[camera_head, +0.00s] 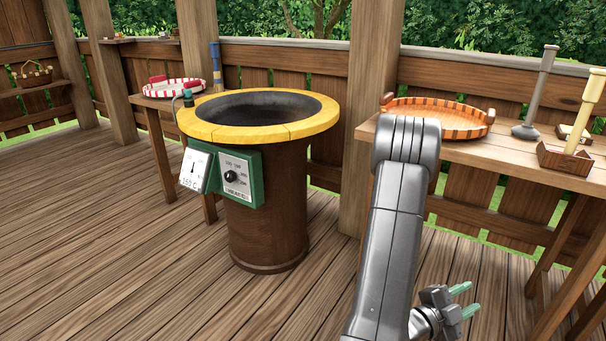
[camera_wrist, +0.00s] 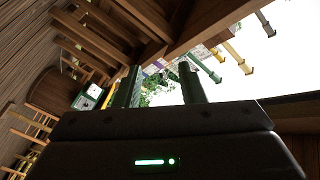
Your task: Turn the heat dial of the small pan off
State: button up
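The pan (camera_head: 258,125) is a round brown drum with a yellow rim and a dark bowl, standing left of centre in the head view. A green box on its front carries a white plate with a black round heat dial (camera_head: 231,176). My gripper (camera_head: 466,299) is at the lower right, low over the deck and well apart from the pan. Its two green fingertips are spread with nothing between them. The wrist view also shows the spread fingers (camera_wrist: 160,85), with a small green and white panel (camera_wrist: 93,91) far off to their left.
A white temperature gauge (camera_head: 194,169) sits left of the dial. A wooden table (camera_head: 505,150) on the right holds an orange striped tray (camera_head: 437,113) and several tools. A smaller table behind the pan holds a red and white tray (camera_head: 172,88). The deck before the pan is clear.

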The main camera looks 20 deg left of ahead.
aim_at(230, 175)
jog(key=i+j+u, duration=0.15)
jog(key=j+u, duration=0.15)
jog(key=j, duration=0.25)
jog(key=i+j+u, duration=0.25)
jog(key=j, duration=0.25)
jog(key=i+j+u, duration=0.3)
jog(key=j, duration=0.15)
jog(key=i+j+u, duration=0.25)
jog(key=j, duration=0.2)
jog(key=i+j, duration=0.25)
jog(key=j, duration=0.1)
